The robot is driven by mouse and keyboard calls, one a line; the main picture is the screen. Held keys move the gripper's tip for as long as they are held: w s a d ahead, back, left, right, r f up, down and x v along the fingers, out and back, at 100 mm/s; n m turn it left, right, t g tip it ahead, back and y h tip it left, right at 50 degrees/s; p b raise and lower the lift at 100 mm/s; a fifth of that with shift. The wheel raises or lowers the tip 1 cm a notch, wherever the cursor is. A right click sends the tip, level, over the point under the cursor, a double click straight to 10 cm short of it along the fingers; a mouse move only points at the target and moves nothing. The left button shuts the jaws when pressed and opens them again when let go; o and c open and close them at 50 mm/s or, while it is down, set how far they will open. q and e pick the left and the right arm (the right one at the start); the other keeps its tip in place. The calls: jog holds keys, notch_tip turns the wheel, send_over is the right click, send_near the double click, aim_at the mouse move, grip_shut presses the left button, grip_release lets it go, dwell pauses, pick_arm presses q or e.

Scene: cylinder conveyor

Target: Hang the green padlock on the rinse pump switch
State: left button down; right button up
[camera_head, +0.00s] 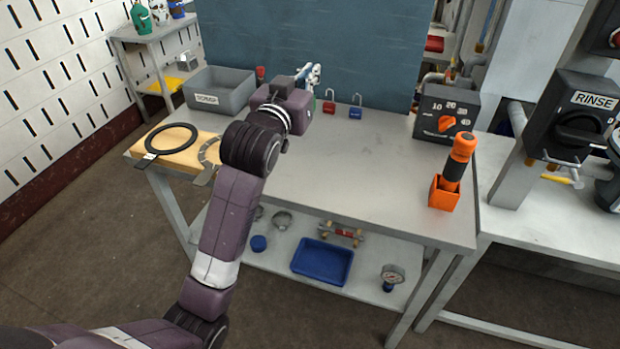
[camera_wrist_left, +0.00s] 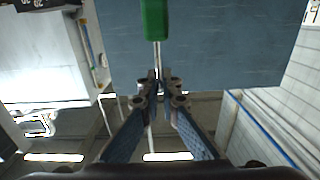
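The green padlock (camera_wrist_left: 155,20) shows at the top of the left wrist view, its body beyond the fingertips and its thin grey shackle reaching between them. My left gripper (camera_wrist_left: 157,82) is closed on that shackle. In the head view my left gripper (camera_head: 308,74) is over the back of the workbench, in front of the blue panel; the padlock is mostly hidden there behind my arm. The rinse switch (camera_head: 580,128), a black box with a rotary handle under a RINSE label, is at the far right, well away from the gripper. My right gripper is not in view.
A red padlock (camera_head: 329,104) and a blue padlock (camera_head: 355,109) stand near the gripper on the workbench (camera_head: 375,185). A grey bin (camera_head: 218,92) is at left. A timer box (camera_head: 444,112) and orange holder (camera_head: 444,194) stand at right. The bench middle is clear.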

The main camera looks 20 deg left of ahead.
pick_arm(q)
jog(key=shift+w+r, duration=0.15)
jog(key=shift+r, duration=0.05)
notch_tip(320, 180, down, 19)
jog(key=shift+f+b, duration=0.1)
jog(key=shift+b, duration=0.4)
jog(key=shift+f, duration=0.15)
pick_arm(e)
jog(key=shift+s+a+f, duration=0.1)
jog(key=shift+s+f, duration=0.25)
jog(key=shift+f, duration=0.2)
pick_arm(q)
jog(key=shift+f, duration=0.15)
jog(key=c, duration=2.2)
grip_release()
jog(key=shift+o, duration=0.2)
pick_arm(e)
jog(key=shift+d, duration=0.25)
